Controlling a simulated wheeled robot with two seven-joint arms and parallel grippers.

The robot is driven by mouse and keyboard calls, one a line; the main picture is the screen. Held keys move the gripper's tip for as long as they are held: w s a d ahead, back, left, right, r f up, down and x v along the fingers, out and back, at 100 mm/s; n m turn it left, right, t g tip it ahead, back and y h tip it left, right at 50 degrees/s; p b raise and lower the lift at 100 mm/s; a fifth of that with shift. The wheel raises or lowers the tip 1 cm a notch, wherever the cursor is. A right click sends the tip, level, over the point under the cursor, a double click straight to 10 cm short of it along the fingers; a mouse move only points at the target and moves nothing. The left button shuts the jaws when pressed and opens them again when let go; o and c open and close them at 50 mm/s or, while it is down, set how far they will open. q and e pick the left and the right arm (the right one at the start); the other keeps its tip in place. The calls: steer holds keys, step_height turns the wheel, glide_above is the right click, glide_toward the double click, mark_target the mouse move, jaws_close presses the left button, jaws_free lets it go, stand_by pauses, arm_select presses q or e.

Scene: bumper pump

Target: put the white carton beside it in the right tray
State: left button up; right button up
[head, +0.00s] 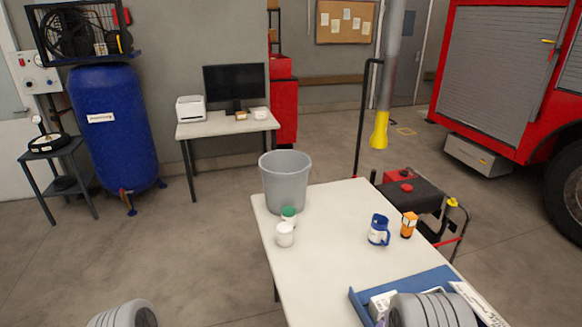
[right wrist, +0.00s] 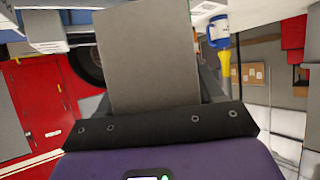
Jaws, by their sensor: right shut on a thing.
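A blue tray (head: 362,307) lies at the front right of the table in the head view. A white carton (head: 379,304) stands at its left end, partly hidden by my right arm. In the right wrist view, my right gripper (right wrist: 158,98) is shut on a flat-sided box (right wrist: 150,55) with a plain grey-looking face. I cannot tell whether this box is a white carton in shade. The right fingers do not show in the head view. A white printed piece shows at the tray's right end (head: 472,298). My left gripper is out of view.
The middle of the table is clear.

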steer(key=a+r+n+t+y, duration=0.1)
steer(key=a+n+t+y, duration=0.1)
steer(key=a+n+y, duration=0.5)
steer(key=s+a, duration=0.1)
steer(key=a, duration=0.5)
steer(key=shift+r+t, duration=0.25)
steer(key=shift+t, duration=0.05)
steer(key=shift+a, duration=0.1)
